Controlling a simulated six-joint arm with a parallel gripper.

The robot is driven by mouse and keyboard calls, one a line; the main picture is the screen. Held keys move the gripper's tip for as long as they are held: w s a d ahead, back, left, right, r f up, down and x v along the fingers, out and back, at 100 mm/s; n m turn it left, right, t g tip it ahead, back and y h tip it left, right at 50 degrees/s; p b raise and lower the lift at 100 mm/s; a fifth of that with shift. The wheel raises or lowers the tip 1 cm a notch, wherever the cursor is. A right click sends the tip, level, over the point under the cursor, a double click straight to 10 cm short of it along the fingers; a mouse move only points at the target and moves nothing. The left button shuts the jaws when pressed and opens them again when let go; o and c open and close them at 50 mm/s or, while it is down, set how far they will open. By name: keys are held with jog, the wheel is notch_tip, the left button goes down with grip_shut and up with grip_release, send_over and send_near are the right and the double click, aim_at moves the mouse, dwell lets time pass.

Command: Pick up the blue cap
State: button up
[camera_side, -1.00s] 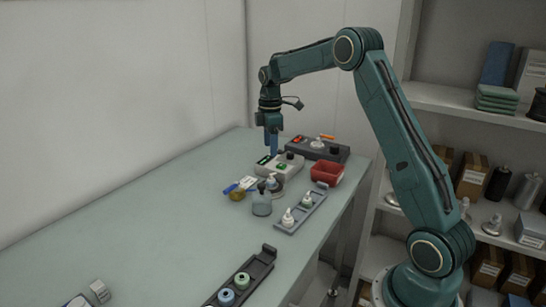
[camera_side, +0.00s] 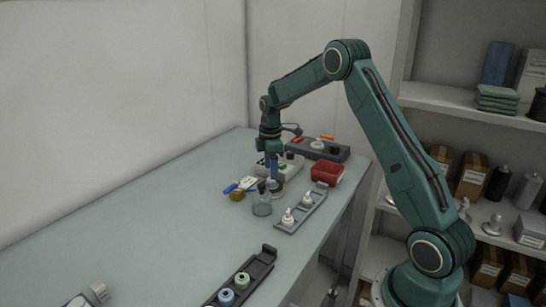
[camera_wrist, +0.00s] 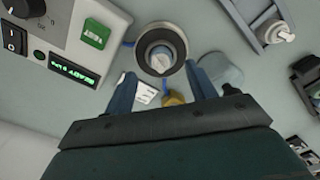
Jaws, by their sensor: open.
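A round blue cap (camera_side: 227,297) sits in the dark tray (camera_side: 264,262) at the bottom of the side view, beside a green cap (camera_side: 242,280). My gripper (camera_side: 273,181) is far from that tray, pointing down over a round holder (camera_side: 277,192) near the clear bottle. In the wrist view my gripper (camera_wrist: 161,78) has its two fingers apart with nothing held. The round holder (camera_wrist: 180,33) lies just beyond the fingertips, with a pale bluish piece with a whitish top (camera_wrist: 161,58) inside it. The fingers partly hide the holder in the side view.
A clear bottle (camera_side: 262,204) stands close to my gripper. A grey rack (camera_side: 297,222) with white-topped pieces, a red bin (camera_side: 326,174) and a control box (camera_side: 293,164) are nearby. The left and front middle table is mostly clear.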

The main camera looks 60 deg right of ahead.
aim_at(271, 182)
jog(key=shift+f, duration=1.8)
jog(key=c, duration=0.8)
